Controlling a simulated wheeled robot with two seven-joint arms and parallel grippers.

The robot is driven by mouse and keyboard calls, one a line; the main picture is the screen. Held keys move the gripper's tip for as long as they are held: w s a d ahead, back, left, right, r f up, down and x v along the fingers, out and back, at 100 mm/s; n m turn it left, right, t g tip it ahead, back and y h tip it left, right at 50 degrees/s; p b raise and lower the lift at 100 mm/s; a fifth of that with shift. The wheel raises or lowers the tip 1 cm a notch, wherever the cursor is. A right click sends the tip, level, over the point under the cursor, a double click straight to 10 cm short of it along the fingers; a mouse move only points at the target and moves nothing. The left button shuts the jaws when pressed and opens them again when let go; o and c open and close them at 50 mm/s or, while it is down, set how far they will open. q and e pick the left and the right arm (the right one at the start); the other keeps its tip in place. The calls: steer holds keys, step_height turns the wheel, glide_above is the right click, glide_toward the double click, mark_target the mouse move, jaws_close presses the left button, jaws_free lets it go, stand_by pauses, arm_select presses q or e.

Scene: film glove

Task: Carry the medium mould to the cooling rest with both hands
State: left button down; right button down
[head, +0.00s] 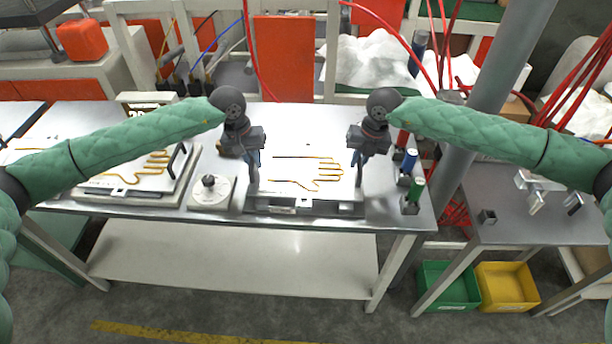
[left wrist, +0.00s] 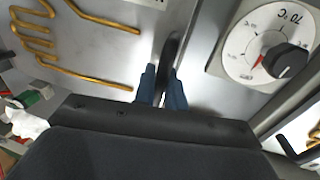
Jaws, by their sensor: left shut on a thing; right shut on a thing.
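The medium mould (head: 290,168) is a pale plate with a golden hand outline, in the middle of the table in the head view. Part of it shows in the left wrist view (left wrist: 100,55). My left gripper (head: 254,162) is shut on the dark upright handle (left wrist: 170,55) at its left edge, blue fingers on both sides. My right gripper (head: 358,160) is shut on the mould's right side; its handle is mostly hidden. The mould looks level, over a dark base (head: 325,208); I cannot tell whether they touch. I cannot tell which thing is the cooling rest.
A dial box (head: 212,190) marked in °C stands just left of the mould. Another hand-outline mould (head: 130,181) lies further left. Blue (head: 409,160) and green (head: 415,190) capped items stand at the right edge. A grey post (head: 480,110) and a side table (head: 500,222) are further right.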

arm_select(q)
steer(key=c, duration=1.8)
jaws_free()
steer(key=shift+a+f, duration=0.1)
steer(key=shift+c, duration=0.2)
arm_select(e)
steer(key=c, duration=1.8)
jaws_free()
steer(key=shift+d+f, duration=0.1)
steer(key=shift+f, duration=0.05)
steer(key=shift+c, duration=0.2)
arm_select(q)
steer(key=o, duration=0.4)
arm_select(e)
steer(key=o, duration=0.4)
arm_select(q)
steer(key=r, duration=0.4)
steer(key=a+r, duration=0.1)
steer(key=r, duration=0.3)
steer(key=a+r, duration=0.1)
steer(key=r, duration=0.2)
steer(key=shift+a+r, duration=0.15)
steer(key=shift+r, duration=0.25)
arm_select(e)
steer(key=r, duration=0.4)
steer(key=d+r, duration=0.1)
steer(key=r, duration=0.3)
steer(key=d+r, duration=0.1)
steer(key=r, duration=0.3)
steer(key=shift+s+d, duration=0.1)
